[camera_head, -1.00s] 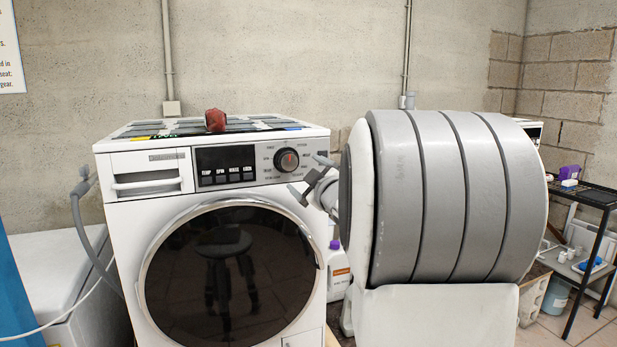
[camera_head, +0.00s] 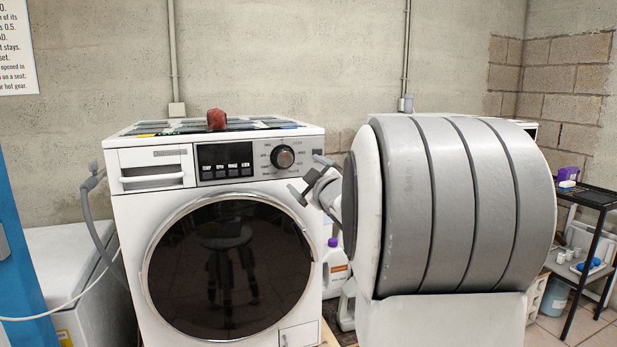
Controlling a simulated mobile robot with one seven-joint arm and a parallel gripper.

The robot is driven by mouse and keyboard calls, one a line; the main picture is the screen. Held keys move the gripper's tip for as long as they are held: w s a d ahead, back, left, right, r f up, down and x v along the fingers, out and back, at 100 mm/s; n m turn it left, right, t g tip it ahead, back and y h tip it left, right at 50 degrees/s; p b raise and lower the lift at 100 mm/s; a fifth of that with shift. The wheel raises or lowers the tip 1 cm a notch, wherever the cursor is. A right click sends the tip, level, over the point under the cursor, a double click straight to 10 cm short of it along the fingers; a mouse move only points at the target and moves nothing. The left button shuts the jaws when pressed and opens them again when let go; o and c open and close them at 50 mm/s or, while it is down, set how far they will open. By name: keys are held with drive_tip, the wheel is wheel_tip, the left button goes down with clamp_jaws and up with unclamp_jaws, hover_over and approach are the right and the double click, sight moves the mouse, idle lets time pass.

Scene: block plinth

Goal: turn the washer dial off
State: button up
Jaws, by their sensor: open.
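The white washer (camera_head: 130,240) stands in the middle left, its round dark door shut. Its dial (camera_head: 283,157) is a dark knob with a silver rim on the right half of the control panel, right of the black display (camera_head: 225,160). Which mark the dial points to is too small to tell. My gripper (camera_head: 305,183) is open and empty, just below and right of the dial and apart from it in the picture. My large grey and white arm hides the space to the right of the washer.
A dark red object (camera_head: 216,119) sits on top of the washer. A white bottle with a purple cap (camera_head: 334,268) stands right of the washer. A grey hose (camera_head: 92,215) hangs on its left. A black shelf (camera_head: 585,196) stands at far right.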

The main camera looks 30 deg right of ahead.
drive_tip(key=shift+s+a, duration=0.1)
drive_tip(key=shift+s, duration=0.2)
idle(0.5)
